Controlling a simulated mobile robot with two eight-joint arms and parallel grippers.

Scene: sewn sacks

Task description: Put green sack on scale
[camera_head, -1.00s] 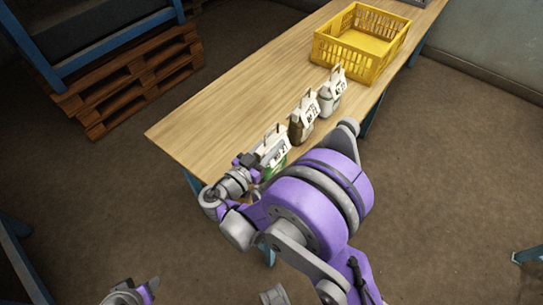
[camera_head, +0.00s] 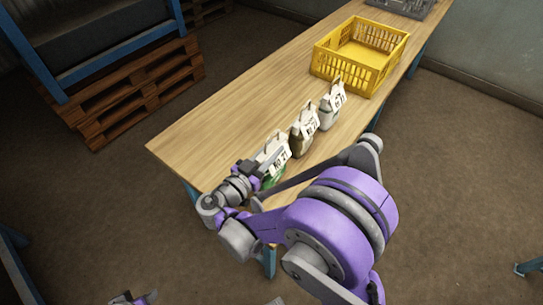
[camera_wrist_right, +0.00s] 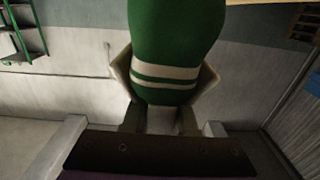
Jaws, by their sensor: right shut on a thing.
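The green sack (camera_head: 273,180) is at the near end of the row of sacks on the wooden table, with a white label on its upper part. My right gripper (camera_head: 257,168) is shut on it. In the right wrist view the green sack (camera_wrist_right: 176,45), with white bands, fills the space between the fingers (camera_wrist_right: 164,90). I cannot tell whether its base touches the table. At the bottom left only a small part of my left arm end (camera_head: 133,299) shows, so its jaws cannot be judged. I cannot make out a scale in either view.
A brown sack (camera_head: 301,142) and a grey-white sack (camera_head: 328,113) stand just beyond the green one. A yellow crate (camera_head: 352,75) stands farther along the table (camera_head: 225,115), with a grey container (camera_head: 408,6) at the far end. The table's left part is clear.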

